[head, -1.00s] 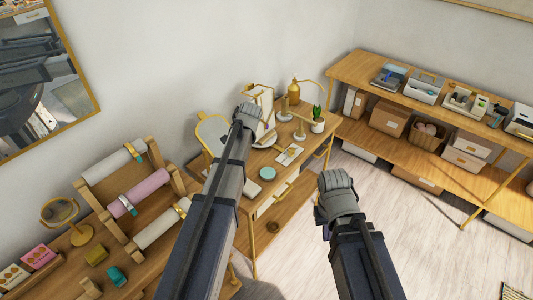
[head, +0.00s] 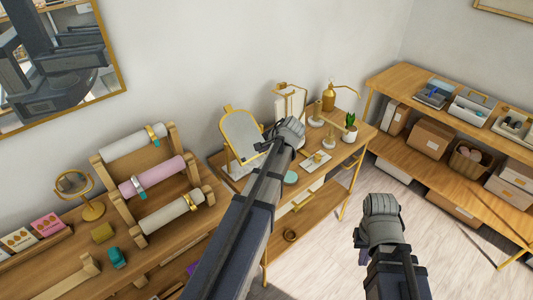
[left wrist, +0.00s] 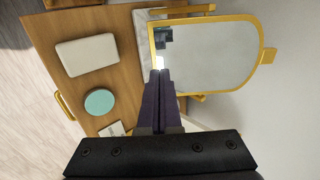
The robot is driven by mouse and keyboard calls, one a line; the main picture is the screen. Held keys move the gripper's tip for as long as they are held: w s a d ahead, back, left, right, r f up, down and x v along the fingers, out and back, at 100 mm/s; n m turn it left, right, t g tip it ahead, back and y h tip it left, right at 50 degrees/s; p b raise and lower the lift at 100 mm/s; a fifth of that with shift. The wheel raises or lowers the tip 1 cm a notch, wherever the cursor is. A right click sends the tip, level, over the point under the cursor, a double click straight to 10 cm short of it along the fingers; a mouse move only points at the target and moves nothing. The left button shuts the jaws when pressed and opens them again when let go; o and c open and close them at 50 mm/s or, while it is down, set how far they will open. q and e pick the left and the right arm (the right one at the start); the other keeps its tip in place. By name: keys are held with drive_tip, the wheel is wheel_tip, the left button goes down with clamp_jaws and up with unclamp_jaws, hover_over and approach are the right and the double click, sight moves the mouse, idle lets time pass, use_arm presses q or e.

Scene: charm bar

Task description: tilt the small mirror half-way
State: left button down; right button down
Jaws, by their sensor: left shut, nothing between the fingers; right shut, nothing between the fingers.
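A small arched mirror (head: 241,132) with a gold frame stands on the wooden desk, leaning back a little. In the left wrist view the mirror (left wrist: 215,55) fills the upper right. My left gripper (left wrist: 159,78) is shut and empty, its fingertips at the near edge of the mirror's frame; I cannot tell if they touch it. In the head view my left gripper (head: 268,131) is just right of the mirror, partly hidden by its own wrist. My right gripper (head: 362,238) is shut and empty over the floor, its fingertips mostly hidden.
A round gold mirror (head: 72,183) and a bracelet rack (head: 150,180) stand on the left table. A teal disc (left wrist: 99,101) and a white box (left wrist: 86,55) lie on the desk beside my left gripper. Gold stands (head: 316,112) and a plant are behind.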

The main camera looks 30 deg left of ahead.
sight(251, 155)
use_arm(q)
drive_tip(key=b+x, duration=0.3)
drive_tip(key=x, duration=0.3)
drive_tip(key=shift+d+b, duration=0.1)
drive_tip(key=shift+b, duration=0.3)
drive_tip(key=shift+b+x, duration=0.6)
drive_tip(key=shift+x, duration=0.35)
